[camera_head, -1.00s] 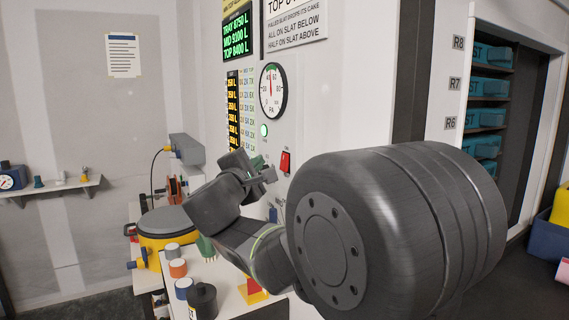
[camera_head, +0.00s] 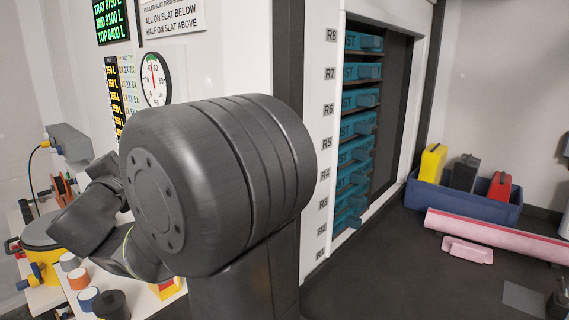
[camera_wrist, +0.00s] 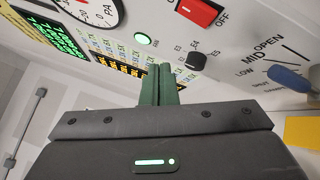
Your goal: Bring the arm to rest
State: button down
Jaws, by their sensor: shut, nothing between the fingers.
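My gripper (camera_wrist: 161,84) shows in the wrist view with its two green fingers together and nothing between them. It points toward a white control panel (camera_wrist: 135,14), and I see no clear contact with it. In the head view my arm is folded in front of the bench at left, and its large dark joint covers the middle of the picture. The fingers are hidden behind my arm there.
The panel carries a red switch (camera_wrist: 200,12), a green lamp (camera_wrist: 142,39), a black knob (camera_wrist: 196,61) and a blue handle (camera_wrist: 288,78). A rack of teal trays (camera_head: 358,125) and a blue bin (camera_head: 460,202) are at right.

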jog(key=shift+s+a, duration=0.5)
jog(key=shift+s, duration=0.4)
jog(key=w+d+b, duration=0.1)
jog(key=w, duration=0.1)
jog(key=w+d+f+b, duration=0.1)
jog(key=b, duration=0.1)
jog(key=shift+w+d+b, duration=0.3)
jog(key=shift+w+d, duration=0.05)
jog(key=shift+w, duration=0.05)
jog(key=shift+w+d+b, duration=0.1)
jog(key=shift+d+b, duration=0.05)
jog(key=shift+b, duration=1.05)
